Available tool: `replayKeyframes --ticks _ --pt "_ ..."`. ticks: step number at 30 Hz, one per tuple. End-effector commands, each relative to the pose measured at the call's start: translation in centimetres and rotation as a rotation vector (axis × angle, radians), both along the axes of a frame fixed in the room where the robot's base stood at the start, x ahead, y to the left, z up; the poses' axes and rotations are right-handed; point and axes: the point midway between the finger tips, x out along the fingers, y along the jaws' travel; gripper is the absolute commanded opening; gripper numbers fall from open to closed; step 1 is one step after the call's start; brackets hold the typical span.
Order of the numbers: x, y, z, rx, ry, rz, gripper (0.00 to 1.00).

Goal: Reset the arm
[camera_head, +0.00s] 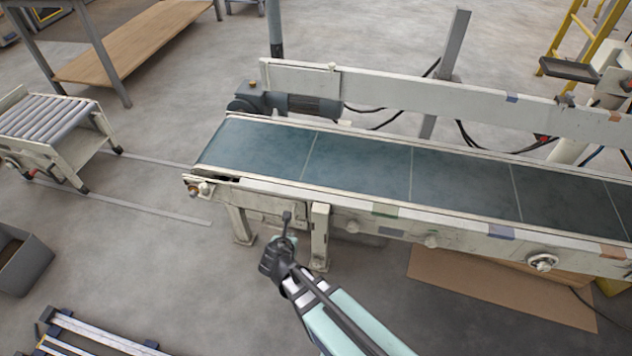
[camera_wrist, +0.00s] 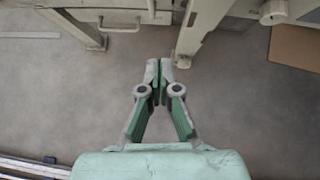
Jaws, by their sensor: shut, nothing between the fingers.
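My gripper (camera_wrist: 160,72) points away from me in the wrist view, its two fingertips together with nothing between them. In the head view my gripper (camera_head: 287,218) is at the lower middle, in front of the conveyor's near side. It appears close to a conveyor leg (camera_head: 320,238), but I cannot tell the gap. My arm reaches up to it from the bottom edge. The conveyor belt (camera_head: 360,170) is dark teal and empty.
A roller stand (camera_head: 45,125) is at the left. A grey bin (camera_head: 22,262) sits at the left edge. Brown cardboard (camera_head: 500,285) lies under the conveyor at right. A rail frame (camera_head: 90,340) is at bottom left. The floor between the stand and conveyor is mostly clear.

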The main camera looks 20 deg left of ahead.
Motion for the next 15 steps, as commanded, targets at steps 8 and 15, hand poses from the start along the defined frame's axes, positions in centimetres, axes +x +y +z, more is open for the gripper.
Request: replayKeyframes --ticks 8,15 --pt "-0.4 -0.9 -0.4 0.14 0.051 -0.204 0.0" --pt "-3.3 -5.6 -3.6 0.406 0.217 -0.778 0.0"
